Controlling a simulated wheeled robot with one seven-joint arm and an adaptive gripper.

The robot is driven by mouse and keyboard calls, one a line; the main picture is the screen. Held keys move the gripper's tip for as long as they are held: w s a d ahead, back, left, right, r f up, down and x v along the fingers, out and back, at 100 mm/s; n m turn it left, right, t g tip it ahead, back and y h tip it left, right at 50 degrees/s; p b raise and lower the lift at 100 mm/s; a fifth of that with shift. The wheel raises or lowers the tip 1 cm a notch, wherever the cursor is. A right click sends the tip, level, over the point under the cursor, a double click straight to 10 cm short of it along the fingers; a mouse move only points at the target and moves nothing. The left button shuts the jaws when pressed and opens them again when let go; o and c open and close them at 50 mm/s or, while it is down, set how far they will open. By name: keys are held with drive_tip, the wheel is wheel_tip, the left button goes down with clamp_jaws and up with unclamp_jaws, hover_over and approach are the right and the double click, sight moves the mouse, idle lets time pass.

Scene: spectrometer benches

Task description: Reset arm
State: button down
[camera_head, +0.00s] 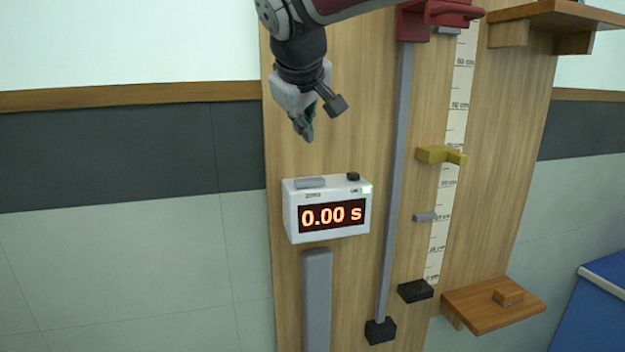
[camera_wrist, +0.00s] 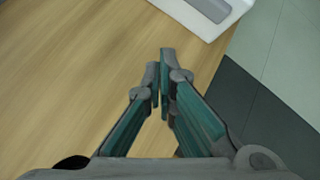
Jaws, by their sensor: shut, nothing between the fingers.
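My gripper (camera_head: 306,128) hangs at the upper middle of the head view, above the white timer box and apart from it. In the wrist view my gripper (camera_wrist: 160,60) has its fingertips together with nothing between them. The white timer (camera_head: 328,210) is mounted on the wooden board and reads 0.00 s. It has a grey bar button and a small black knob on top. A corner of the timer (camera_wrist: 208,12) shows at the top of the wrist view.
A wooden board (camera_head: 345,150) carries a vertical grey rail (camera_head: 395,180), a red block (camera_head: 425,22) at the top, a scale strip (camera_head: 460,95), a yellow marker (camera_head: 440,154) and black blocks. A wooden shelf (camera_head: 480,305) juts out lower right. Another shelf (camera_head: 555,15) is upper right. Left of the board is bare wall.

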drive_tip(key=s+d+f+m+g+b, duration=0.1)
drive_tip(key=s+d+f+m, duration=0.1)
drive_tip(key=s+d+f, duration=0.4)
drive_tip(key=s+d+f+m+g+b, duration=0.1)
drive_tip(key=s+d+f+m, duration=0.1)
drive_tip(key=s+d, duration=0.75)
drive_tip(key=s+d+f+m+g, duration=0.1)
drive_tip(key=s+d+f+m, duration=0.3)
drive_tip(key=s+f, duration=0.8)
drive_tip(key=shift+s+d+g+b, duration=0.3)
drive_tip(key=shift+s+d+b, duration=0.1)
drive_tip(key=shift+s+d, duration=0.25)
